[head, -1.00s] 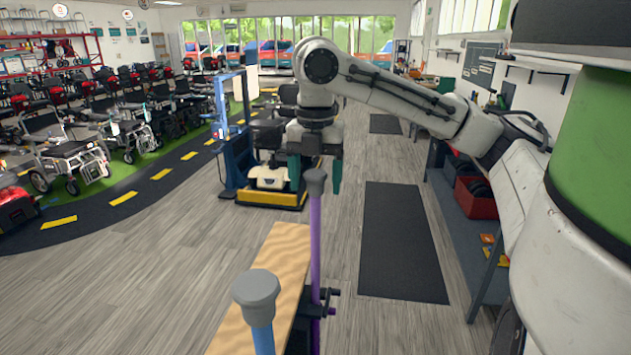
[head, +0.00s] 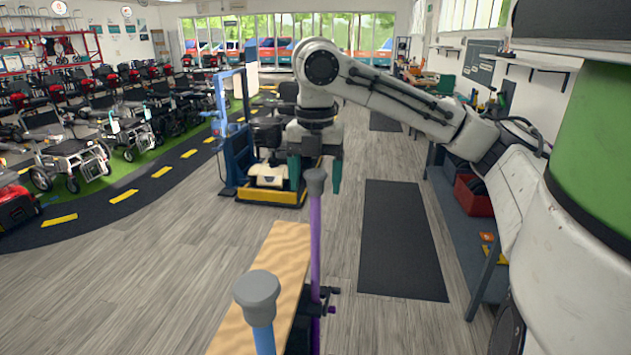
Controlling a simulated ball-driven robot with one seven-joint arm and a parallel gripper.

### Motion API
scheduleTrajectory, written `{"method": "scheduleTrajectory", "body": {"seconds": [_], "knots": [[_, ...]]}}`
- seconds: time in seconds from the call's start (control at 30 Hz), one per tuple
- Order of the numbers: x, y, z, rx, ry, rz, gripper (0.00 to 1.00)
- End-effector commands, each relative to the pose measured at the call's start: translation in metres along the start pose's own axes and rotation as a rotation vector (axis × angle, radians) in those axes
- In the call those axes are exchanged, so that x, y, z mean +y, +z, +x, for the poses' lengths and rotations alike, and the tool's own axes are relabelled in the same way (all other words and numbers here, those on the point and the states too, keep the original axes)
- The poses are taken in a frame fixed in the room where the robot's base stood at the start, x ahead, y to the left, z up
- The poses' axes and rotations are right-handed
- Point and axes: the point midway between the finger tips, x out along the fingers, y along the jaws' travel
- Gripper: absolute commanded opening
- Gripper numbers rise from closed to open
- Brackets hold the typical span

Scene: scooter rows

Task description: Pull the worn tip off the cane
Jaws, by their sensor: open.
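A purple cane (head: 315,240) stands upright with a grey rubber tip (head: 316,181) on its upper end, clamped at the side of a wooden bench top. A blue cane (head: 264,340) stands nearer, with a wider grey tip (head: 257,291) on top. The picture does not clearly show which tip is worn. My gripper (head: 315,177) points down with its green fingers open, one on each side of the purple cane's tip in the picture. Whether the fingers touch the tip cannot be told. The lower end of the blue cane is out of frame.
The wooden bench top (head: 272,265) lies in front, with a dark clamp (head: 322,300) at its right edge. A blue lift with a yellow base (head: 270,196) stands behind my gripper. A dark mat (head: 400,240) and a workbench lie right. Open floor is left.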

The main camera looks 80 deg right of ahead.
Motion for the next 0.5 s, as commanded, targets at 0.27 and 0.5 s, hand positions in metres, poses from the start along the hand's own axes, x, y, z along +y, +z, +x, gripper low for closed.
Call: {"method": "scheduleTrajectory", "body": {"seconds": [0.27,0.5], "knots": [[-0.0001,0.0000,0.0000,0.000,0.000,0.000,0.54],[-0.0001,0.0000,0.0000,0.000,0.000,0.000,0.31]]}}
